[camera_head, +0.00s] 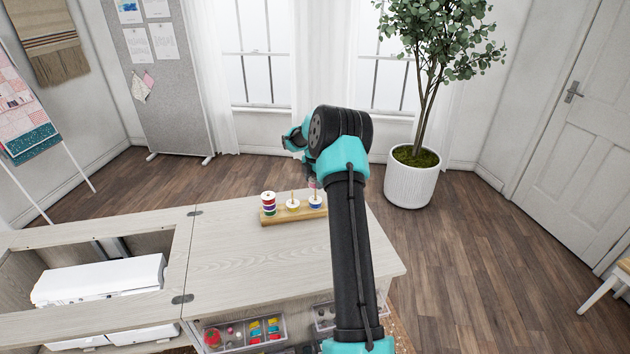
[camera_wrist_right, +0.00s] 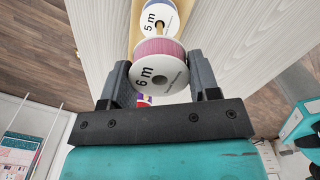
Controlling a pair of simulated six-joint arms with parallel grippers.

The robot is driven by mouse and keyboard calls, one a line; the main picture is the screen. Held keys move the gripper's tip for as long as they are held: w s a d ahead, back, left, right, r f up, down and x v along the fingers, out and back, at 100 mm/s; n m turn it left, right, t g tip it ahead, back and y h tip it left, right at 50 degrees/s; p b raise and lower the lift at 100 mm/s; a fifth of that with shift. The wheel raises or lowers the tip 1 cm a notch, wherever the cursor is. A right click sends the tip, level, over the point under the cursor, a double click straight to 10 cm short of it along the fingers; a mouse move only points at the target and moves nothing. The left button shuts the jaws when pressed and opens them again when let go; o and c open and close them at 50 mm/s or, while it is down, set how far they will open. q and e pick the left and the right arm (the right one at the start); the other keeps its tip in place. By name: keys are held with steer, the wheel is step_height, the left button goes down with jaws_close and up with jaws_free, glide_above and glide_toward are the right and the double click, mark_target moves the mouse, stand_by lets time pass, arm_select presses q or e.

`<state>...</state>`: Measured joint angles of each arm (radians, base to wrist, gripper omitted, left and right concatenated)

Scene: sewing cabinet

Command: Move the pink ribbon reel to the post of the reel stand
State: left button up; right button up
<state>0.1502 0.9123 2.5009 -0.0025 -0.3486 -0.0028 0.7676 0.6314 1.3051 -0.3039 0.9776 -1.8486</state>
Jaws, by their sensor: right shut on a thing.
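The pink ribbon reel (camera_wrist_right: 160,66), with a white face marked "6 m", is between the two fingers of my right gripper (camera_wrist_right: 162,82), which is shut on it. In the head view the pink reel (camera_head: 313,183) shows small above the right end of the wooden reel stand (camera_head: 284,215); the right gripper is mostly hidden behind my arm. The stand has a stack of reels (camera_head: 268,203) at left, a low reel with a bare post (camera_head: 293,204) in the middle, and a blue-edged reel (camera_head: 315,202) at right. Whether the pink reel touches a post cannot be told.
The stand is on the pale cabinet top (camera_head: 240,250), whose front and left are clear. A white sewing machine (camera_head: 100,280) lies in the cabinet opening at left. A clear bin of colored notions (camera_head: 240,333) hangs at the front. A "5 m" reel (camera_wrist_right: 158,18) lies beyond the pink one.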

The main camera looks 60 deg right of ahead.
steer(key=shift+f, duration=1.5)
stand_by(0.3)
steer(key=o, duration=1)
step_height(320, 180, up, 18)
steer(key=shift+f, duration=0.25)
steer(key=shift+f, duration=0.15)
stand_by(0.5)
step_height(320, 180, down, 15)
steer(key=shift+f, duration=0.15)
stand_by(0.6)
